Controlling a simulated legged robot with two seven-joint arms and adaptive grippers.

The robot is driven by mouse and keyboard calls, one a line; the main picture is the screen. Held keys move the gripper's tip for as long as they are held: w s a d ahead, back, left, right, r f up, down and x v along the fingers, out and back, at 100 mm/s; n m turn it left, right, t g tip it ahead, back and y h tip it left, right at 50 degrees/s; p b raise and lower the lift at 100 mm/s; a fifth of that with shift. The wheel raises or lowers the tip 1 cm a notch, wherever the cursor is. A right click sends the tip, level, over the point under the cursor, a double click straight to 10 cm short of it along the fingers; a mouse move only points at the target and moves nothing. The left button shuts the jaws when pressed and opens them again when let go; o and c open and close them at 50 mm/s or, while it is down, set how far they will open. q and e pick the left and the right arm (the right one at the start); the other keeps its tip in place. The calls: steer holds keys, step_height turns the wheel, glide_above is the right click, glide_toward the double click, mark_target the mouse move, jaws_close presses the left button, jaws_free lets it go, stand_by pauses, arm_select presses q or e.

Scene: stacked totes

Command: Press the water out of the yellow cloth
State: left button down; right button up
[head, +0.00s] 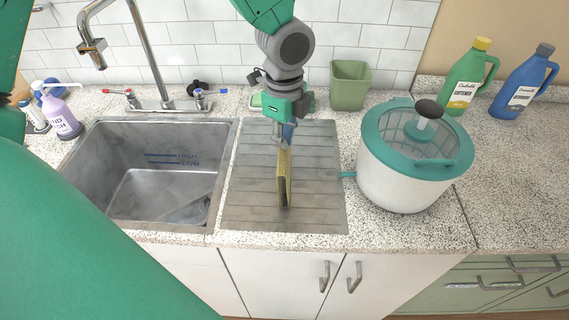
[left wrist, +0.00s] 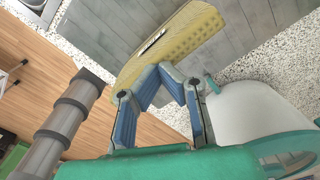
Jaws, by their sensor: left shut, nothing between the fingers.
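The yellow cloth (head: 284,185) is a narrow yellow strip over the grooved grey drainboard (head: 248,190), right of the sink. In the left wrist view the cloth (left wrist: 205,32) looks like a broad, flat yellow sheet with a dotted texture and a small dark slit. My left gripper (head: 286,145) comes down from the top at the cloth's far end. Its blue fingers (left wrist: 168,70) are shut, with their tips close against the cloth's edge and nothing between them. I cannot tell whether they touch it. My right gripper is not in view.
A grey sink (head: 150,195) with level marks and a faucet (head: 150,60) is at left. A white spinner bucket (head: 395,185) with a green lid stands right of the drainboard, its spout toward it. A green bin (head: 349,88), a soap bottle (head: 60,118) and two detergent bottles (head: 470,78) stand behind.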

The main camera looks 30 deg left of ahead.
arm_select(q)
steer(key=shift+d, duration=0.25)
steer(key=shift+a, duration=0.15)
stand_by(0.4)
steer(key=shift+f+p, duration=0.2)
steer(key=shift+p, duration=0.75)
stand_by(2.4)
step_height(320, 180, up, 3)
steer(key=p, duration=0.3)
steer(key=shift+w+r+p, duration=0.1)
steer(key=shift+r+p, duration=0.8)
steer(key=shift+r, duration=1.65)
